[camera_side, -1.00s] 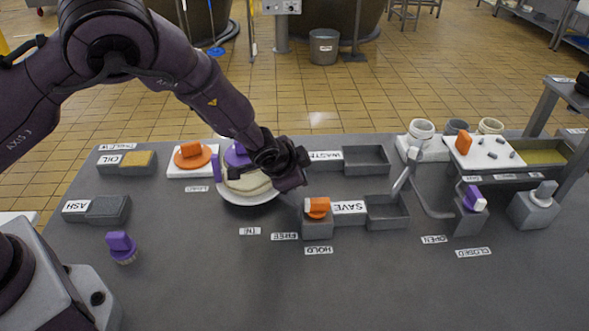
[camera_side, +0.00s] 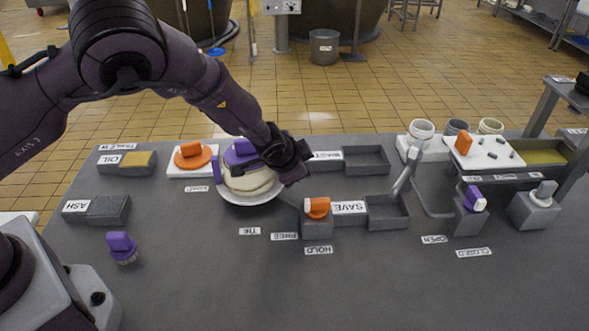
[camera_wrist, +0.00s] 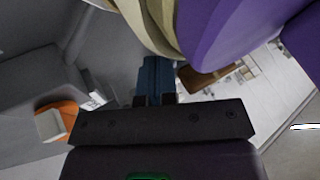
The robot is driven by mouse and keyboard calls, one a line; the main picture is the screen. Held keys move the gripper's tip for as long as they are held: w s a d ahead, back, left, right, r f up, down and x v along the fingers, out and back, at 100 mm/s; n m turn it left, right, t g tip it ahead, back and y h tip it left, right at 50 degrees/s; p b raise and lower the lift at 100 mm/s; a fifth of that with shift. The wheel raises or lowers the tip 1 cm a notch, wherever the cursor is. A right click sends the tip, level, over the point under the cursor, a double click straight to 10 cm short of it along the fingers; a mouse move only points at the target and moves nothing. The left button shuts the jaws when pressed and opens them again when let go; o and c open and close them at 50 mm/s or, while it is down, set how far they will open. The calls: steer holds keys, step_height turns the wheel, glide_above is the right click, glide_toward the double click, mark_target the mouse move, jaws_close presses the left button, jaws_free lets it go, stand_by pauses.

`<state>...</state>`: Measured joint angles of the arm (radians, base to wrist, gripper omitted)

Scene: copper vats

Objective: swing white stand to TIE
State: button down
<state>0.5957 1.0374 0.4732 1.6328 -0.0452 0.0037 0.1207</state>
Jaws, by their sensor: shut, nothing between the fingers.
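The white stand (camera_side: 249,202) is a round white plate at the middle left of the table. It carries a stack of cream discs (camera_side: 252,183) with a purple part (camera_side: 240,152) on top. A small purple upright (camera_side: 217,171) stands at its left edge. The TIE label (camera_side: 249,231) lies on the table in front of the stand. My gripper (camera_wrist: 155,80) is shut and empty, close beside the stack, which fills the top of the wrist view in cream and purple (camera_wrist: 222,35). In the side view the wrist hides the fingertips and the stack's right side; contact cannot be told.
A grey block with an orange and white knob (camera_side: 317,208) stands right of the stand, near the FREE (camera_side: 285,236) and HOLD (camera_side: 318,250) labels. A grey SAVE tray (camera_side: 387,213) is beyond it. An orange disc on a white board (camera_side: 192,157) sits left.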

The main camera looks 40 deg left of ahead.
steer(key=shift+w+a+n+g+y, duration=0.3)
steer(key=shift+w+a+n+y, duration=0.4)
steer(key=shift+n, duration=0.4)
steer(key=shift+w+a+n+g+y, duration=0.3)
steer(key=shift+w+a+n+y, duration=0.35)
steer(key=shift+n, duration=0.45)
steer(key=shift+w+a+n+g+y, duration=0.25)
steer(key=shift+w+a+n+g, duration=0.1)
steer(key=shift+a+n, duration=0.3)
steer(key=shift+w+a+n+g+y, duration=0.3)
steer(key=shift+a+n, duration=0.2)
steer(key=shift+n, duration=0.25)
steer(key=shift+w+a+n+g+y, duration=0.2)
steer(key=shift+w+a+n+g, duration=0.15)
steer(key=shift+a+n, duration=0.3)
steer(key=shift+w+a+n+g+y, duration=0.2)
steer(key=shift+a+n+g+y, duration=0.3)
steer(key=shift+a+n+g, duration=1.25)
steer(key=shift+s+a+n+g, duration=0.25)
steer(key=shift+a+n+g, duration=0.15)
steer(key=shift+a+n, duration=0.55)
steer(key=shift+s+a+n+g, duration=0.3)
steer(key=shift+a+n, duration=0.35)
steer(key=shift+n, duration=0.6)
